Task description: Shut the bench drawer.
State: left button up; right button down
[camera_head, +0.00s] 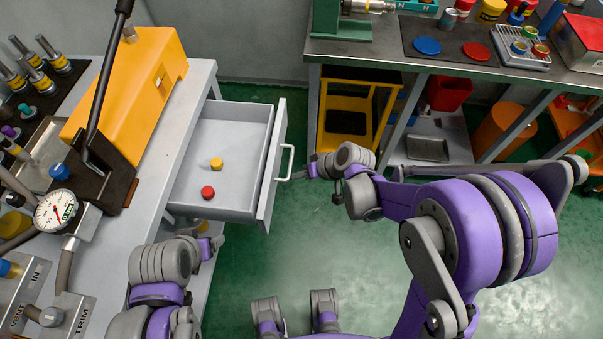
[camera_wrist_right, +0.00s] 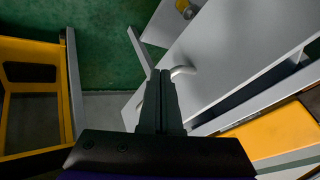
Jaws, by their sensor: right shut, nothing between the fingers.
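The bench drawer (camera_head: 232,130) is pulled out to the right from under the left bench. A yellow cap (camera_head: 216,164) and a red cap (camera_head: 208,192) lie inside it. Its grey front panel (camera_head: 272,165) carries a pale bar handle (camera_head: 289,160); the handle also shows in the right wrist view (camera_wrist_right: 183,71). My right gripper (camera_head: 297,175) is shut and empty, its fingertips close to the handle; I cannot tell whether they touch it. Its fingers fill the middle of the wrist view (camera_wrist_right: 161,82). My left gripper (camera_head: 220,241) is below the drawer's near corner, its jaws unclear.
The left bench (camera_head: 190,110) holds an orange-yellow box (camera_head: 135,85), a gauge (camera_head: 56,210) and fittings. A yellow step stand (camera_head: 352,85) and a second bench (camera_head: 450,60) stand behind.

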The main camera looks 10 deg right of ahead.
jog(key=b, duration=0.3)
send_over(215, 178)
jog(key=d, duration=0.1)
jog(key=shift+s, duration=0.15)
jog(key=shift+w+a, duration=0.2)
jog(key=shift+a, duration=0.35)
jog(key=shift+a+r, duration=0.1)
jog(key=shift+a, duration=0.1)
